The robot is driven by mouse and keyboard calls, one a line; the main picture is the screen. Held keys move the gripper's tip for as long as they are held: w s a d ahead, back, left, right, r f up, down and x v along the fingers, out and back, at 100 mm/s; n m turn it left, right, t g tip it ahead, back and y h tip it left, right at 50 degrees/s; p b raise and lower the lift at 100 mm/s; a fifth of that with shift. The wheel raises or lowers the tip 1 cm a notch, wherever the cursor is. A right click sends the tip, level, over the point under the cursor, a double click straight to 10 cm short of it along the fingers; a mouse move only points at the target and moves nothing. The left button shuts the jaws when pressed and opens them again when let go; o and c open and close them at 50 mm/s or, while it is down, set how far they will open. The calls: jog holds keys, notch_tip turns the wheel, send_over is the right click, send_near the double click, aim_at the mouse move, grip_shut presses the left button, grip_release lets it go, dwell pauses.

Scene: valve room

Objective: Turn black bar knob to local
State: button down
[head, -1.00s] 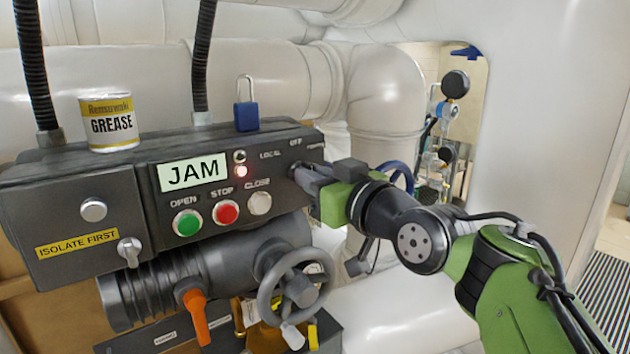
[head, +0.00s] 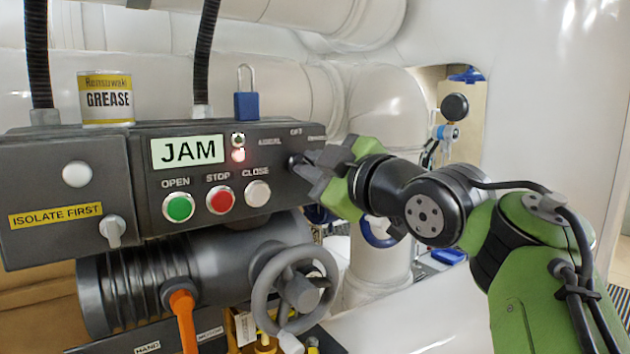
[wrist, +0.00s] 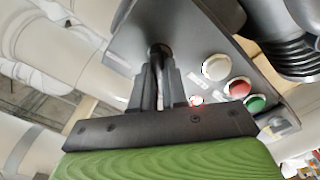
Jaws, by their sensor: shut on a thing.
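The black bar knob (wrist: 157,50) is at the right end of the dark control box (head: 140,150). In the head view the knob is mostly hidden by my fingers. My gripper (head: 300,165) reaches it from the right and is shut on it; in the wrist view both fingers of my gripper (wrist: 160,78) stand close together around the bar. The LOCAL label (head: 270,142) is up and left of the knob, the OFF label (head: 296,131) is above it, and a third label (head: 317,138) is to the right, partly unreadable. I cannot tell which label the bar points to.
A JAM display (head: 188,152), a lit red lamp (head: 238,155) and OPEN (head: 178,207), STOP (head: 220,200) and CLOSE (head: 257,193) buttons are left of my gripper. A handwheel (head: 295,290) is below. A blue padlock (head: 246,105) and grease can (head: 106,98) stand on top.

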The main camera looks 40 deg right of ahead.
jog(key=shift+f+n+b, duration=0.1)
jog(key=shift+n+b, duration=0.3)
jog(key=shift+n, duration=0.6)
jog(key=c, duration=1.1)
grip_release()
jog(key=shift+c, duration=0.2)
jog(key=s, duration=1.5)
jog(key=shift+s, duration=0.4)
